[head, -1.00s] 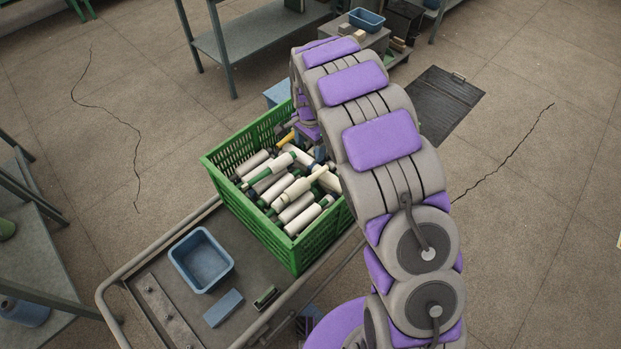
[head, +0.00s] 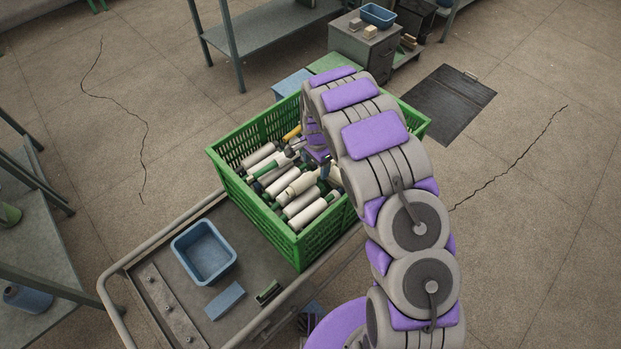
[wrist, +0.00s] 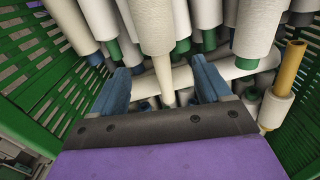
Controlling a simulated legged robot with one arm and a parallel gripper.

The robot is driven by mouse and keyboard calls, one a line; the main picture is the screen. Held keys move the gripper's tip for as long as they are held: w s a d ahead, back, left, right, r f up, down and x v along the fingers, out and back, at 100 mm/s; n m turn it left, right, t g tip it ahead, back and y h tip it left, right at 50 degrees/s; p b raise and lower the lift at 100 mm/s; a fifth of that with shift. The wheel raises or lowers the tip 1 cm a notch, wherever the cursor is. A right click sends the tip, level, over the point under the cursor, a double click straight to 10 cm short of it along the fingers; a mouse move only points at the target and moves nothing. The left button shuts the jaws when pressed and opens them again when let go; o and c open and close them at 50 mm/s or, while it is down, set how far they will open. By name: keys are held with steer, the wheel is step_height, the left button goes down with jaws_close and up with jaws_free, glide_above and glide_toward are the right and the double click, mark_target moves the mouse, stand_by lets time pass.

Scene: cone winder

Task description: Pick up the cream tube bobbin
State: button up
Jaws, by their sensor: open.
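The cream tube bobbin (wrist: 154,25) has pale yarn and a bare cream tube end. It lies among other bobbins in the green crate (head: 262,222). In the wrist view its cream tube end points toward my gripper (wrist: 162,86) and shows between the two blue fingers. The fingers are apart, with a gap on each side of the tube; I cannot tell their exact depth against it. In the head view the bobbin (head: 299,187) lies near the crate's middle, just below my gripper (head: 321,163), which the arm partly hides.
Several green-tube bobbins crowd around, and a pale bobbin (wrist: 205,74) lies crosswise below the fingers. A yellow-tube bobbin (wrist: 283,85) is at the right. The crate walls rise close on both sides. A blue bin (head: 204,252) stands on the cart in front of the crate.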

mark_target(314, 172)
steer(key=f+b, duration=0.1)
steer(key=f, duration=0.4)
steer(key=shift+a, duration=0.2)
steer(key=shift+s+r, duration=0.1)
steer(key=shift+c, duration=0.2)
steer(key=c, duration=1)
steer(key=shift+c, duration=0.2)
